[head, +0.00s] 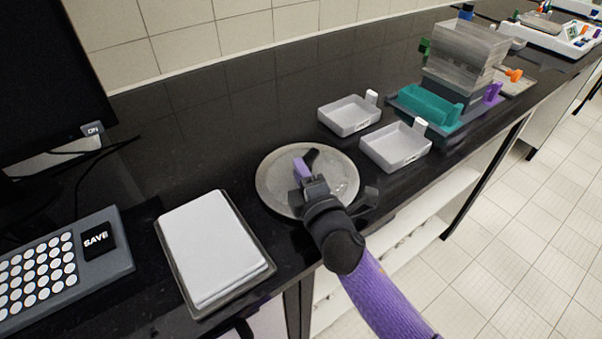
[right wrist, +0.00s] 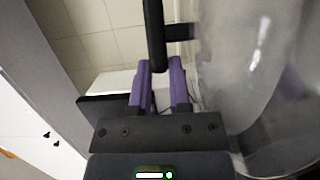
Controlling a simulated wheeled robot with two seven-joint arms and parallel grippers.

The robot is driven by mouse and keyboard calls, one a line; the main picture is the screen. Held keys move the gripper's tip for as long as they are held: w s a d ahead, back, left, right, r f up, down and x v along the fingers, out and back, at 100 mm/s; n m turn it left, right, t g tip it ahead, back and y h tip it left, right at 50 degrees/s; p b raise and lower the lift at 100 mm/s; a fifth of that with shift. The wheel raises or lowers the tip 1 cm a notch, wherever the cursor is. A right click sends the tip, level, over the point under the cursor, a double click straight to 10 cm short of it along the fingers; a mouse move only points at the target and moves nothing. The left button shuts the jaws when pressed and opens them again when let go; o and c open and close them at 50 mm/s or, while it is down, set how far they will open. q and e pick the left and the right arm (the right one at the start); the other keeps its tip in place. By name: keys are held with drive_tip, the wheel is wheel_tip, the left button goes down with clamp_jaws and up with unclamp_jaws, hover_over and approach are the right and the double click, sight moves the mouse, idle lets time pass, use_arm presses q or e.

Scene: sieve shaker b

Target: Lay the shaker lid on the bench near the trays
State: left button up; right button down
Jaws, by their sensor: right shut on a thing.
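The shaker lid (head: 345,188) is a round, grey, see-through-looking disc with a black handle (head: 311,157). It lies flat over the black bench, left of the two grey trays; I cannot tell whether it touches the bench. My right gripper (head: 303,170) is over the lid, its purple fingers shut on the handle. In the right wrist view the fingers (right wrist: 158,85) pinch the dark handle bar (right wrist: 154,35), and the lid (right wrist: 240,70) fills the right side. One grey tray (head: 349,115) stands behind the other tray (head: 396,147). My left gripper is not in view.
A sieve shaker (head: 460,60) with a teal tray (head: 428,104) stands beyond the trays. The bench behind the lid (head: 215,130) is clear.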

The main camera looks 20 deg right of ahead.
drive_tip(key=c, duration=0.6)
unclamp_jaws()
drive_tip(key=shift+s, duration=0.15)
drive_tip(key=s, duration=0.4)
drive_tip(key=s+d, duration=0.1)
drive_tip(key=s, duration=0.2)
drive_tip(key=s+p, duration=0.1)
drive_tip(key=s, duration=0.3)
drive_tip(key=shift+s+d+r, duration=0.1)
drive_tip(key=shift+s+d, duration=0.05)
drive_tip(key=shift+s, duration=0.2)
